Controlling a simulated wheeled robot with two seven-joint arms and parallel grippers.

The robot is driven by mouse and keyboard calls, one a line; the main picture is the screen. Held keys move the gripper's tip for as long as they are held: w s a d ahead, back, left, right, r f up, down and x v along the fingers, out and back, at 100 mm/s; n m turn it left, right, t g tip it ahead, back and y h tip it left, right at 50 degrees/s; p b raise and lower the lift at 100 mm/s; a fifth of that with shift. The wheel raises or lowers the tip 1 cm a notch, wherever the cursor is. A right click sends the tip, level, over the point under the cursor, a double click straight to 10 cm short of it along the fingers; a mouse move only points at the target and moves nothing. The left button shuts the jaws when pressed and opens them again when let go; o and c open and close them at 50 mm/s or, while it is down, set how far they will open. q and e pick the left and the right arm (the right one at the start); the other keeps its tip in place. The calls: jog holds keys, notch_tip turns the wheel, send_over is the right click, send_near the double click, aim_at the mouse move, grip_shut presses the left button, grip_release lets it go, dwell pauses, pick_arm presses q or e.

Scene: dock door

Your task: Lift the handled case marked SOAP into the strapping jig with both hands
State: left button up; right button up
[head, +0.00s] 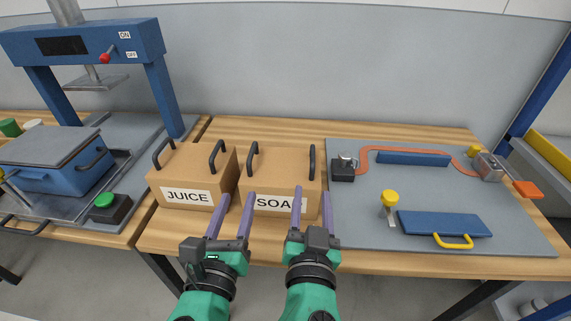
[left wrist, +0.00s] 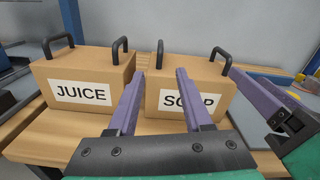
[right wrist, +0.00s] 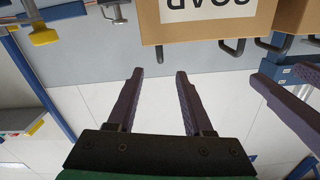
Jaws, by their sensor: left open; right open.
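The SOAP case (head: 280,170) is a brown box with a white label and a black handle at each end. It stands on the wooden bench, right of the JUICE case (head: 192,178). My left gripper (head: 234,212) is open and empty, in front of the gap between the two cases. It also shows in the left wrist view (left wrist: 160,84), with its fingers partly across the SOAP label. My right gripper (head: 312,207) is open and empty, in front of the SOAP case's right part. The strapping jig seems to be the grey board (head: 350,220) with blue bars on the right.
A blue press frame (head: 88,42) with a blue lidded container (head: 60,160) stands on the left. The grey board carries a blue plate (head: 445,223) with a yellow handle, a yellow knob (head: 390,198) and an orange strap (head: 425,150). The JUICE case stands close beside SOAP.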

aim_at(250, 163)
pick_arm(q)
jog(key=w, duration=0.4)
jog(key=w+d, duration=0.1)
jog(key=w, duration=0.4)
jog(key=w+d, duration=0.1)
jog(key=w, duration=0.4)
jog(key=shift+d+r, duration=0.15)
jog(key=shift+r, duration=0.1)
pick_arm(e)
jog(key=w, duration=0.4)
jog(key=w+d, duration=0.1)
jog(key=w, duration=0.4)
jog(key=w+d, duration=0.1)
jog(key=w, duration=0.4)
jog(key=shift+d+r, duration=0.2)
pick_arm(q)
grip_shut()
pick_arm(e)
grip_shut()
pick_arm(q)
jog(key=shift+s+d, duration=0.1)
pick_arm(e)
jog(key=shift+r, duration=0.1)
